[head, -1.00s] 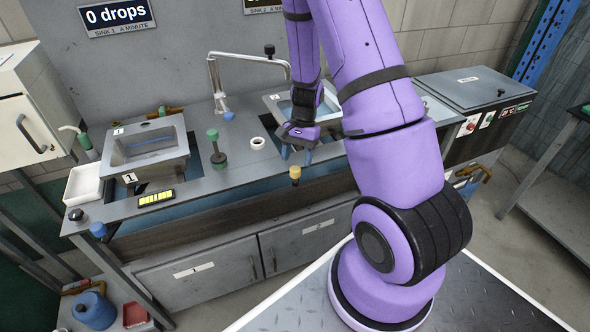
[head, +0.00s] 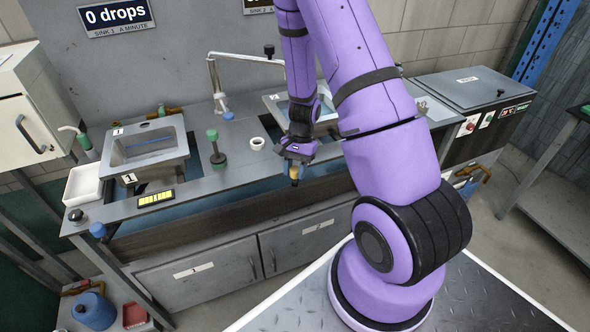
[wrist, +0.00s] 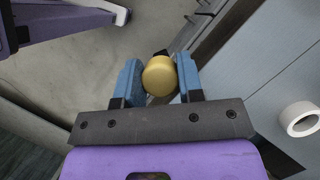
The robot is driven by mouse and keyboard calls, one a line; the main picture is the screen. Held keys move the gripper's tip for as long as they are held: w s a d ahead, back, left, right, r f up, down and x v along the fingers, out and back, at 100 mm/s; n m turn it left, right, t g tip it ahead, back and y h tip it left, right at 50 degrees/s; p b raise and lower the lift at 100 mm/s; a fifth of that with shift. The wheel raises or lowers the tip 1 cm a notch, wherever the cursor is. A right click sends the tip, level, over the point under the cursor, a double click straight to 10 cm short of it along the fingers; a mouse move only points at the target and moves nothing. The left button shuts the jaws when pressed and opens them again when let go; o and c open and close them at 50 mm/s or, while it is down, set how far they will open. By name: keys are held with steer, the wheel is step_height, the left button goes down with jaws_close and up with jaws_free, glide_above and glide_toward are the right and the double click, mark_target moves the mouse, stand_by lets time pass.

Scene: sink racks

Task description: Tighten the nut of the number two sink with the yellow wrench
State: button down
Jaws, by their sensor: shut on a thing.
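My gripper (head: 294,168) is at the front edge of the counter, pointing down. In the wrist view, my gripper's blue fingers (wrist: 158,82) are shut on a round yellow knob (wrist: 159,76). In the head view the yellow thing (head: 294,173) is the top of an upright tool with a dark lower part, seen at the counter's front edge. The wrench's jaw cannot be made out. Sink two (head: 327,112) is behind my gripper, partly hidden by my arm. Its nut is not visible.
Sink one (head: 150,162) is at the left, with a green-topped tool (head: 217,158) beside it. A white ring (head: 257,144) lies on the counter (head: 205,184) left of my gripper. A curved faucet (head: 214,80) rises behind. A lidded unit (head: 465,86) is at the right.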

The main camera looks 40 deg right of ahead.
steer(key=s+d+n+g+h, duration=0.1)
steer(key=s+d+n, duration=0.3)
steer(key=d, duration=0.4)
steer(key=shift+s, duration=0.9)
steer(key=c, duration=0.7)
jaws_free()
steer(key=shift+c, duration=0.2)
steer(key=v, duration=1)
steer(key=shift+w+d+r, duration=0.15)
steer(key=shift+w+r, duration=0.05)
steer(key=shift+r, duration=0.15)
steer(key=shift+r, duration=0.1)
